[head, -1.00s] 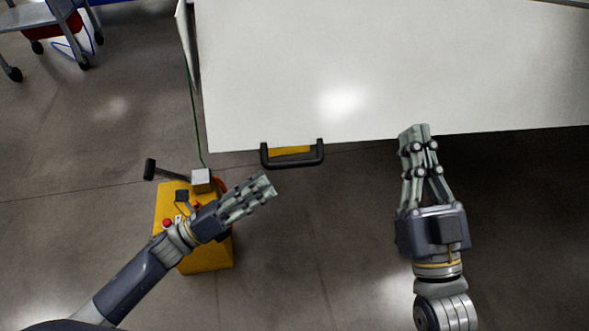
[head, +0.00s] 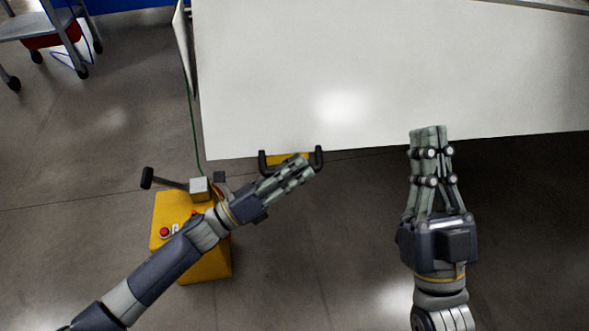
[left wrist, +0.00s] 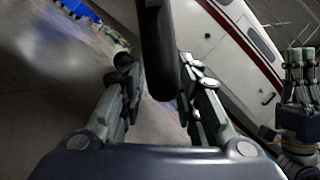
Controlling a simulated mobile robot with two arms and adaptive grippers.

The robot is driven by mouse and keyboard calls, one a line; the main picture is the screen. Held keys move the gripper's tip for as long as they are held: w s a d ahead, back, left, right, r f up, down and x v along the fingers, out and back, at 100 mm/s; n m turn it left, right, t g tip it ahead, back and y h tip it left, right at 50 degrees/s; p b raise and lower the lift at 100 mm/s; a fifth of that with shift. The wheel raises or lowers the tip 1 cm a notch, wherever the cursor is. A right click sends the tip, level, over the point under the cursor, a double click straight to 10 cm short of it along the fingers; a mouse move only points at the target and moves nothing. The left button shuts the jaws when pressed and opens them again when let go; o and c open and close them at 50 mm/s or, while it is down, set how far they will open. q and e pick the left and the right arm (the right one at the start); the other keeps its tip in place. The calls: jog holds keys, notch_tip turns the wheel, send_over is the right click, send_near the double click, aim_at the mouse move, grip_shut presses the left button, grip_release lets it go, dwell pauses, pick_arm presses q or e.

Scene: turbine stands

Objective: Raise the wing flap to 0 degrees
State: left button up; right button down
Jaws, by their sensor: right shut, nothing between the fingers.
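The wing flap appears as a large white panel (head: 330,70) across the top of the head view. A black U-shaped handle (head: 263,161) with a yellow piece (head: 277,158) sits at its near edge. My left gripper (head: 303,168) overlaps the handle in the head view and hides its front bar. In the left wrist view its two fingers are apart, with a thick dark bar (left wrist: 158,50), apparently the handle, between or just beyond them; contact is unclear. My right gripper (head: 428,132) is shut and empty over the panel's near edge; it also shows in the left wrist view (left wrist: 297,62).
A yellow box (head: 205,262) with a red button and a black-ended lever (head: 148,178) stands below my left arm. A green cable (head: 193,125) runs up from it. A grey cart (head: 40,25) is at the upper left. Floor between my arms is clear.

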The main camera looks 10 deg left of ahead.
pick_arm(q)
grip_shut()
